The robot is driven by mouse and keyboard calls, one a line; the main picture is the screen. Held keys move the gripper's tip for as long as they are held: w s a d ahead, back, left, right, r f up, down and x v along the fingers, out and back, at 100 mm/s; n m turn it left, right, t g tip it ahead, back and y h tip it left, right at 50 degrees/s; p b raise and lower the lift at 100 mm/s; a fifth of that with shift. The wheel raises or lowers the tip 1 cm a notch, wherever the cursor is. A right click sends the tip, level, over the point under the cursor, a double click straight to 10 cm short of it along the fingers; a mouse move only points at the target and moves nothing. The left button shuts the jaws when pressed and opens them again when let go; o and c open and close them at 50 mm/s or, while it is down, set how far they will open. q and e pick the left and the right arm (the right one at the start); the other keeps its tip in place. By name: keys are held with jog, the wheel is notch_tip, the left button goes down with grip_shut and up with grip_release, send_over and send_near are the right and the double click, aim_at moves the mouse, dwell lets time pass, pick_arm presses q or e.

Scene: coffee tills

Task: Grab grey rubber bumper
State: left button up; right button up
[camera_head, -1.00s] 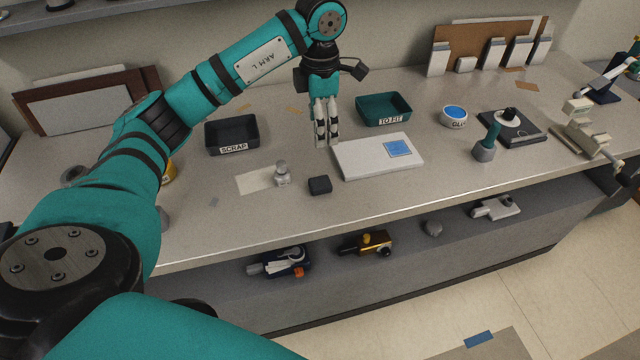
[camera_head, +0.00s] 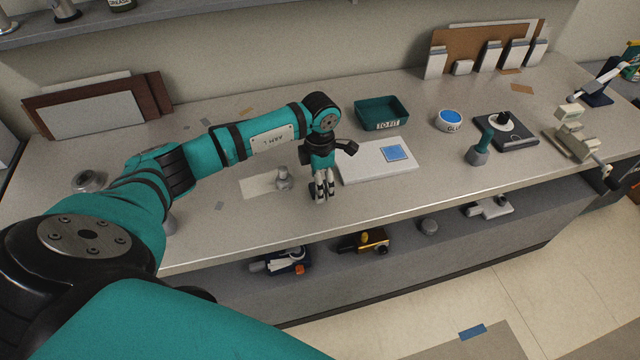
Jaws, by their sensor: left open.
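My left gripper (camera_head: 322,196) points down low over the front part of the bench, just left of the white board (camera_head: 365,172). Its fingers are open. The small dark grey block, which looks like the rubber bumper, is hidden behind the gripper now, and I cannot tell whether it lies between the fingers. A small grey rounded lump (camera_head: 428,227) sits on the lower shelf, away from the gripper. My right gripper is not in view.
A small metal fitting (camera_head: 284,180) stands close to the left of the gripper. A teal TO FIT tray (camera_head: 381,112) and a glue pot (camera_head: 449,119) are behind and to the right. The SCRAP tray is hidden behind my left arm. The bench front is mostly clear.

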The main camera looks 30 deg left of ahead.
pick_arm(q)
jog(key=shift+f, duration=0.65)
jog(key=c, duration=1.2)
jog(key=shift+r, duration=0.1)
jog(key=shift+c, duration=0.2)
